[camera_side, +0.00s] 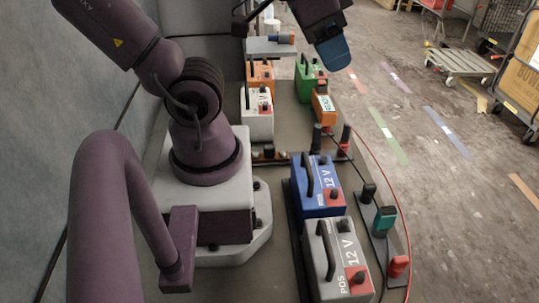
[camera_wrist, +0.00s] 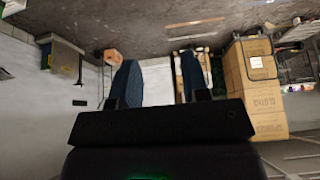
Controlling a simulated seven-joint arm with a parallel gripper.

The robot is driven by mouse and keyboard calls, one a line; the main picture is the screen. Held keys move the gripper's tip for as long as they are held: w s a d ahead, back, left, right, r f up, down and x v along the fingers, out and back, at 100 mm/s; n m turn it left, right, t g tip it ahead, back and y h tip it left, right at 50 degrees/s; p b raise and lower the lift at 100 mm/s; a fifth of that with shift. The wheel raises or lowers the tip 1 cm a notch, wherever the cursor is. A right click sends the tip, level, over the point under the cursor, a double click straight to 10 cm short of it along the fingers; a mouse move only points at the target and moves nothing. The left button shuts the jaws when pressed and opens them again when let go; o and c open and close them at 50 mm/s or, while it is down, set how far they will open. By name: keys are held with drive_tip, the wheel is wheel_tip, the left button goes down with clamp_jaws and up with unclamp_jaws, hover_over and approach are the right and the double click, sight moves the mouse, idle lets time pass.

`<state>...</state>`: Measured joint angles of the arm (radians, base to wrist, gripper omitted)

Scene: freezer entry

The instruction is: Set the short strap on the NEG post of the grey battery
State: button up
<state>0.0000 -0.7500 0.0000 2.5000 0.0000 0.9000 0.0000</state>
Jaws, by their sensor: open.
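The grey battery (camera_side: 325,262) stands at the front of the bench in the side view, with a black handle and a red patch by its POS label. I cannot make out its NEG post clearly. Leads with black (camera_side: 369,192), teal (camera_side: 385,221) and red (camera_side: 398,266) ends lie to its right; I cannot tell which piece is the short strap. My gripper (camera_side: 334,52) is raised at the top of the side view, far from the grey battery. In the wrist view its two blue fingers (camera_wrist: 158,80) are apart with nothing between them.
A blue battery (camera_side: 313,200) stands just behind the grey one. White (camera_side: 257,125), orange (camera_side: 262,72) and green (camera_side: 304,85) batteries stand farther back. An orange meter (camera_side: 323,105) is near the green one. A red cable runs along the bench's right edge. Cartons (camera_wrist: 255,85) show in the wrist view.

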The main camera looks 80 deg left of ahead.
drive_tip(key=o, duration=0.4)
